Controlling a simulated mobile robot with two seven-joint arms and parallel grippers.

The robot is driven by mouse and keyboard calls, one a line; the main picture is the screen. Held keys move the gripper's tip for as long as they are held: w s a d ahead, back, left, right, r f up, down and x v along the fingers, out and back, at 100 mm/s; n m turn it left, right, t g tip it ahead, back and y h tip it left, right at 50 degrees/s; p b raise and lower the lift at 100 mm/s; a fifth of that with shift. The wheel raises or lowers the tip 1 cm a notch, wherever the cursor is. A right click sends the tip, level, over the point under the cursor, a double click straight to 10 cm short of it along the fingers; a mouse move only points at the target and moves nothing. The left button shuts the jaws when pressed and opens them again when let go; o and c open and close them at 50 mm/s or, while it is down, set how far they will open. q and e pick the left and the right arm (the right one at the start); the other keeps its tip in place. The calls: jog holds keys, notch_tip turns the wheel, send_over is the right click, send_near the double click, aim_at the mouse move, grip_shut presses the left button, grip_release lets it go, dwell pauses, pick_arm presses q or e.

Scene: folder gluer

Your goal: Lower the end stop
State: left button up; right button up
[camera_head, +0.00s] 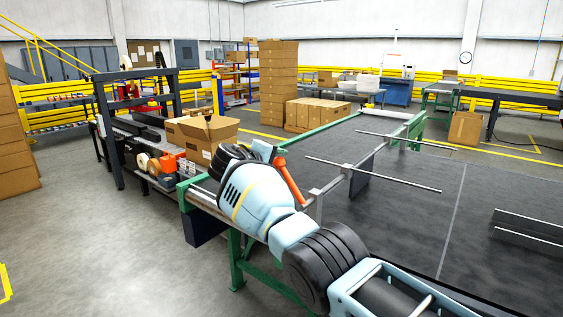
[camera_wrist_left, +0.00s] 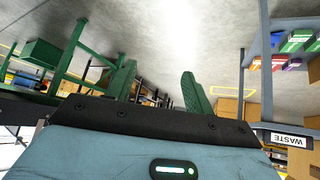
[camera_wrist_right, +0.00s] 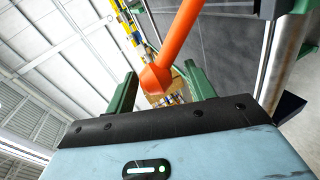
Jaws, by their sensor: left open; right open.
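An orange lever (camera_head: 289,182) stands tilted at the near edge of the dark conveyor bed, beside a grey bracket and rail. My right gripper (camera_head: 262,152) is at its upper end, partly hidden behind my own wrist. In the right wrist view the orange lever (camera_wrist_right: 176,45) reaches down between the two green fingers, which are apart; I cannot tell whether either touches it. A dark upright plate (camera_head: 361,178) hangs from the rail over the bed; I cannot tell whether it is the end stop. My left gripper (camera_wrist_left: 160,88) is open and empty, out of the head view.
The dark conveyor bed (camera_head: 410,215) has a green frame and thin metal rods (camera_head: 375,172) across it. An open carton (camera_head: 208,137) and a bench with rolls stand beyond my right gripper. Stacked cartons (camera_head: 279,80) stand farther back. Grey floor at the left is clear.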

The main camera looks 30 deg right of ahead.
jog(key=p+v, duration=0.1)
jog(key=v, duration=0.4)
jog(key=shift+s+a+r, duration=0.1)
jog(key=shift+a+r, duration=0.1)
jog(key=shift+r, duration=0.05)
jog(key=shift+a, duration=0.1)
jog(key=shift+f, duration=0.1)
